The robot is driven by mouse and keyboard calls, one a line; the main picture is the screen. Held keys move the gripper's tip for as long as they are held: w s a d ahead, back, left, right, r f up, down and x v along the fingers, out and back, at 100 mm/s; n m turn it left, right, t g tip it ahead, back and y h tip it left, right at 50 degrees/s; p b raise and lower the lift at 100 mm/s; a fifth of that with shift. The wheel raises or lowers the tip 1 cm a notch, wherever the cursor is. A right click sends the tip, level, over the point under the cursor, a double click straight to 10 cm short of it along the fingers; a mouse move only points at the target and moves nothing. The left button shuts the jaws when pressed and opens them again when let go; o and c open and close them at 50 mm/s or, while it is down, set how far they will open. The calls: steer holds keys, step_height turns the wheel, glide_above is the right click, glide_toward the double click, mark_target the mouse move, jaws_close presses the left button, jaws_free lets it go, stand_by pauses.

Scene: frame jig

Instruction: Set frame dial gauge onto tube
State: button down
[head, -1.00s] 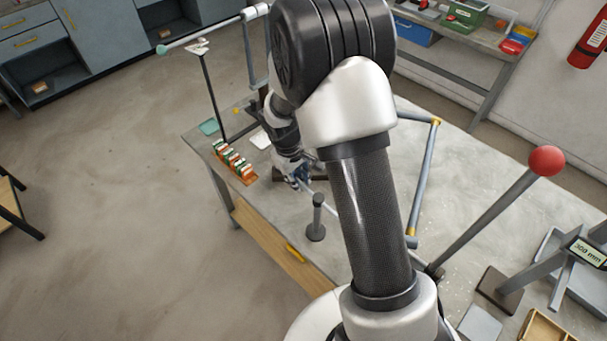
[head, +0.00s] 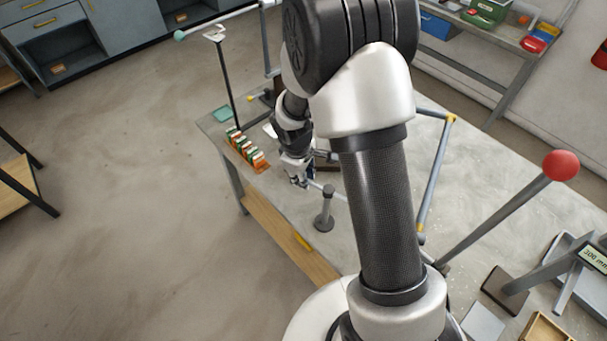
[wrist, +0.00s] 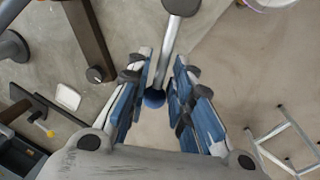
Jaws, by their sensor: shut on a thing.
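My gripper (wrist: 167,92) is low over the near-left edge of the workbench, and it also shows in the head view (head: 299,182). Its blue-padded fingers are on either side of a grey tube (wrist: 164,62) with a blue rounded end, and it is shut on this tube. The tube runs from the fingers across the top of a short dark post (head: 324,212); the post's top also shows in the wrist view (wrist: 182,5). I cannot pick out a dial gauge for certain in either view.
The workbench (head: 395,185) carries a grey frame tube with yellow joints (head: 437,170). A row of green and orange blocks (head: 246,150) stands near the left edge. A red-ball lever (head: 560,165) and a labelled stand (head: 594,258) are at right. Open floor lies left.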

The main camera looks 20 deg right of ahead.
steer(key=shift+a, duration=0.1)
steer(key=c, duration=1.7)
jaws_free()
steer(key=r, duration=0.4)
steer(key=s+a+r, duration=0.1)
steer(key=r, duration=0.7)
steer(key=shift+s+a, duration=0.2)
steer(key=shift+a, duration=0.1)
steer(key=shift+f, duration=0.1)
